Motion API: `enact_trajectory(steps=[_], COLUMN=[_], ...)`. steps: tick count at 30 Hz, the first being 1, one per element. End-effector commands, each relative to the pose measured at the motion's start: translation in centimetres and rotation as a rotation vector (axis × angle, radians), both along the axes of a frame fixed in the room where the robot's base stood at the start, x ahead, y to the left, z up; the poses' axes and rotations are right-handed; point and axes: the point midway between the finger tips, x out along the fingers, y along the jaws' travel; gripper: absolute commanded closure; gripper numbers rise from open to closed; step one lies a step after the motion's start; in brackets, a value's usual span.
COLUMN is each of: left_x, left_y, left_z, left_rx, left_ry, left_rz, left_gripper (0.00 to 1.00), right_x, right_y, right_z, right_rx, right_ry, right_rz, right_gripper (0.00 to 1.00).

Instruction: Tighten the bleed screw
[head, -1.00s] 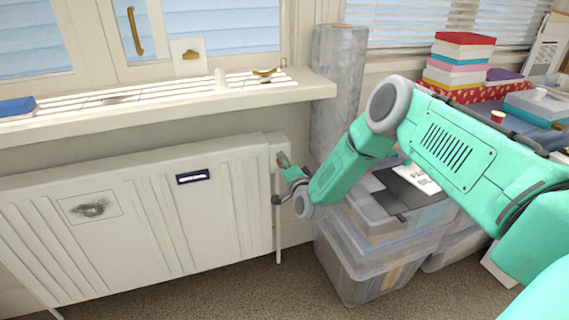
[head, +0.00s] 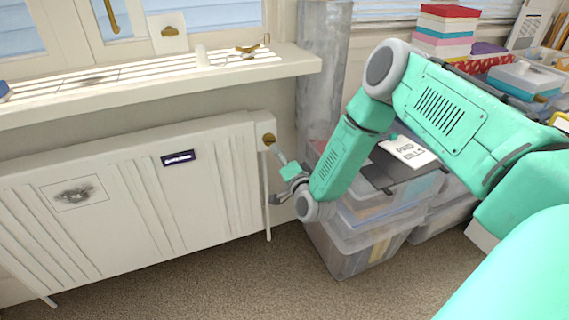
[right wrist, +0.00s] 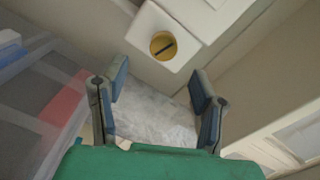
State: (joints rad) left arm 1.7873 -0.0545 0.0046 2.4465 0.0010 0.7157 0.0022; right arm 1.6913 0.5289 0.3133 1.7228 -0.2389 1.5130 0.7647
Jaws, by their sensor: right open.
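The bleed screw (head: 269,139) is a round brass fitting at the upper right end of the white radiator (head: 130,200). In the right wrist view the brass screw (right wrist: 163,45) has a dark diagonal slot and sits in a white block, beyond the fingertips. My right gripper (head: 277,178) is open and empty, just below and to the right of the screw, apart from it. Its two fingers show spread in the right wrist view (right wrist: 158,78), with the screw above the gap between them. My left gripper is not in view.
A white windowsill (head: 150,105) overhangs the radiator. Clear storage bins (head: 350,255) stand on the carpet below my right arm. Stacked boxes (head: 445,35) are at the back right. Carpet in front is clear.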

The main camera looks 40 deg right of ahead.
Motion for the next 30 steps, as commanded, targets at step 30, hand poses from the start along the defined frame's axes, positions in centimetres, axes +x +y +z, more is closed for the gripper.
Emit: enact_trajectory(steps=[30], left_x=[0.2], left_y=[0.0], left_z=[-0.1], left_rx=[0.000], left_ry=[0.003], left_rz=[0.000], left_gripper=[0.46], right_x=[-5.7], right_y=[6.0], right_z=[-3.8], right_rx=[-0.079], right_ry=[0.210], right_rz=[0.131], right_gripper=[0.46])
